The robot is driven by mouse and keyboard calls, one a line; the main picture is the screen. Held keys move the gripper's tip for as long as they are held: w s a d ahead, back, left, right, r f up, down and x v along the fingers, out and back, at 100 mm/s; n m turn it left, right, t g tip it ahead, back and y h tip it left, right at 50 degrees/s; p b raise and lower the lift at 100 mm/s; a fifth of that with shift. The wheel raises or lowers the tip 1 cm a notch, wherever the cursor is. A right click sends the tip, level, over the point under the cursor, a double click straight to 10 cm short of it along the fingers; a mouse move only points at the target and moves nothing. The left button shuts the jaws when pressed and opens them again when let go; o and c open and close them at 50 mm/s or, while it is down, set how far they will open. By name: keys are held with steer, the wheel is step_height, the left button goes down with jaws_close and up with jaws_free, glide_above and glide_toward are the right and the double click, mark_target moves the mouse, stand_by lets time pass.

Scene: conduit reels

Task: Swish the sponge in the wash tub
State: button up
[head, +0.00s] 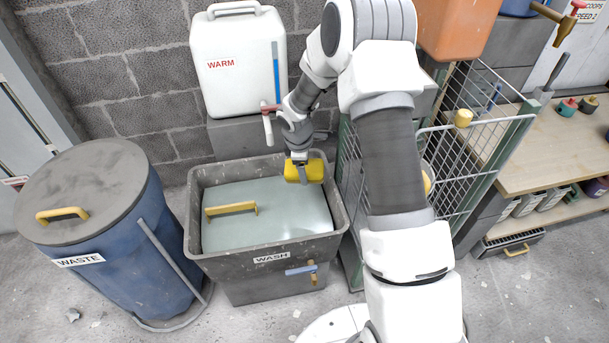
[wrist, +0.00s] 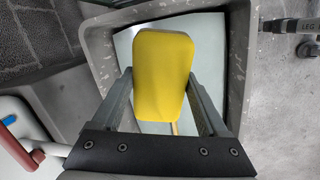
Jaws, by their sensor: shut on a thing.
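A yellow sponge (head: 316,170) is held by my gripper (head: 302,172), over the back right part of the grey wash tub (head: 220,268). In the wrist view the sponge (wrist: 163,75) sits between both fingers of my gripper (wrist: 160,85). A pale flat panel (head: 275,210) with a yellow bar handle (head: 230,208) fills most of the tub's opening and looks like a lid. The sponge appears above this panel; I cannot tell whether it touches it. I see no open water; anything beneath the panel is hidden.
A white container (head: 235,75) marked WARM, with a tap, stands behind the tub. A blue waste bin (head: 110,225) with a grey lid stands left. A wire rack (head: 465,150) and a wooden bench (head: 560,150) are at right, beyond my arm.

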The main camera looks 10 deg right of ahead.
steer(key=shift+w+d+f+n+b, duration=0.1)
steer(key=shift+w+f+n+b, duration=0.05)
steer(key=shift+w+n+b, duration=0.3)
steer(key=shift+w+d+f+n+b, duration=0.15)
steer(key=shift+w+n, duration=0.1)
steer(key=shift+w, duration=0.3)
steer(key=shift+f, duration=0.2)
steer(key=s+a+b+x, duration=0.1)
steer(key=b+x, duration=0.3)
steer(key=x, duration=0.5)
steer(key=s+a+f+b+x, duration=0.1)
steer(key=b+x, duration=0.4)
steer(key=x, duration=0.5)
steer(key=shift+s+a, duration=0.4)
steer(key=shift+s, duration=0.25)
steer(key=shift+f, duration=0.1)
